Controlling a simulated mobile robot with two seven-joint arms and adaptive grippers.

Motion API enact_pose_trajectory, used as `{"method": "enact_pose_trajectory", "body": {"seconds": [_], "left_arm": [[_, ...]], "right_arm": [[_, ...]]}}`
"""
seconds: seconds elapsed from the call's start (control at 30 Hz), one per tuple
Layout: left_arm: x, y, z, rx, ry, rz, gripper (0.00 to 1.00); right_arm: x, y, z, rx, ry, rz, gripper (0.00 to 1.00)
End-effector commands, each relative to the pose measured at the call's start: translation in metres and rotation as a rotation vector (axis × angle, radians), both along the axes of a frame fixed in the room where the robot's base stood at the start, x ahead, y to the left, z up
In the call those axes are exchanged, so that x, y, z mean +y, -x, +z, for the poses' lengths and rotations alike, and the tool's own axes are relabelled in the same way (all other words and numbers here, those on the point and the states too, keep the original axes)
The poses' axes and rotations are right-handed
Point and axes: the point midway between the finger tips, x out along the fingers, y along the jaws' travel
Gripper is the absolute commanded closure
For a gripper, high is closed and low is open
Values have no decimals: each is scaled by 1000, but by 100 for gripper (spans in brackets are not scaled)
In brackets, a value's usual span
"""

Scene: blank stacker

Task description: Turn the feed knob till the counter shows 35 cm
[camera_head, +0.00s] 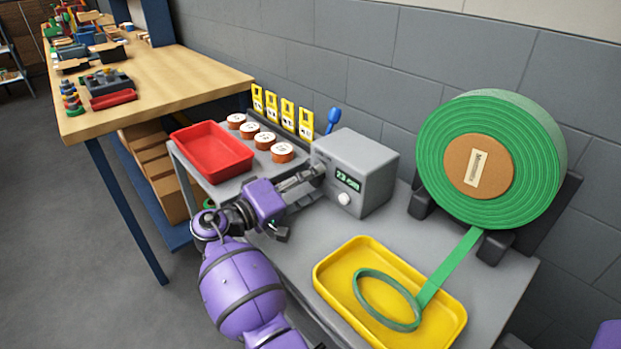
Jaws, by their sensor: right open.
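The grey counter box (357,165) stands on the grey table. Its display (348,181) shows green digits that look like 23 cm. The white feed knob (344,199) sits on the front face below the display. My right gripper (303,198) is open and empty in front of the box, to the left of the knob and apart from it. One finger reaches near the box's left front edge. A big green roll (540,150) stands on a dark holder at the right. Its strip runs down and lies in a loop in the yellow tray (330,280). My left gripper is out of view.
A red tray (211,150), several copper-coloured spools (282,152) and yellow tags (288,112) stand left of the box. A blue-handled tool (333,118) is behind it. A wooden bench (180,75) is further left. The table between box and yellow tray is clear.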

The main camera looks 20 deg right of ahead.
Motion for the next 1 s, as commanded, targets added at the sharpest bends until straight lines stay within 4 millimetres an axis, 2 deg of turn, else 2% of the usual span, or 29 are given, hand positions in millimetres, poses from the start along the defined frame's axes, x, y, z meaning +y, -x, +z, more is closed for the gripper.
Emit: {"method": "enact_pose_trajectory", "body": {"seconds": [0.3,0.6,0.63,0.77,1.0], "left_arm": [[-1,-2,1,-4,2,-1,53],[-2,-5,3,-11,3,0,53],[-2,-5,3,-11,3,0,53],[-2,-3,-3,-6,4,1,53],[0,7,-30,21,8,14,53]], "right_arm": [[-4,-1,0,0,0,0,54],[-3,-1,0,-1,0,-1,93],[-3,-1,0,-1,0,-1,95],[-4,-1,-2,-25,-9,-2,95],[-4,0,-4,-179,-70,-3,95]]}}
